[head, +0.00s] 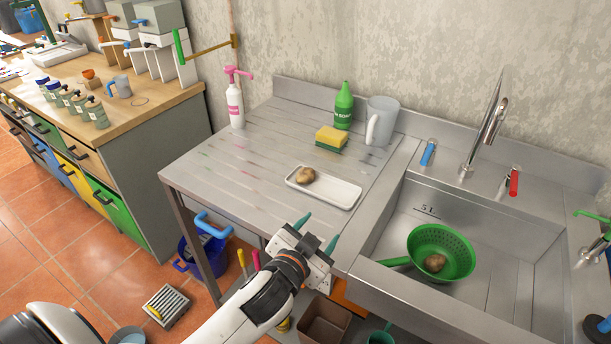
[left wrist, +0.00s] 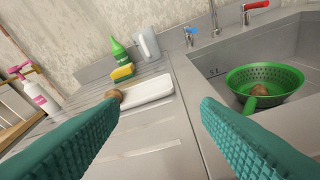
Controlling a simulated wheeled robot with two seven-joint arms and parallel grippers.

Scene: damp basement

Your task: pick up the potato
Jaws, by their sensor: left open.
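A brown potato (head: 306,175) lies at the left end of a shallow white tray (head: 340,191) on the ridged metal drainboard. My left gripper (head: 317,231) is open and empty, with teal fingers spread, in front of the drainboard's near edge, apart from both potatoes. My right gripper is not in view.
Behind the tray stand a sponge (head: 331,138), a green bottle (head: 343,106) and a grey jug (head: 381,121). A pink-topped spray bottle (head: 235,105) stands at the back left. The faucet (head: 487,125) rises behind the sink. The drainboard's left part is clear.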

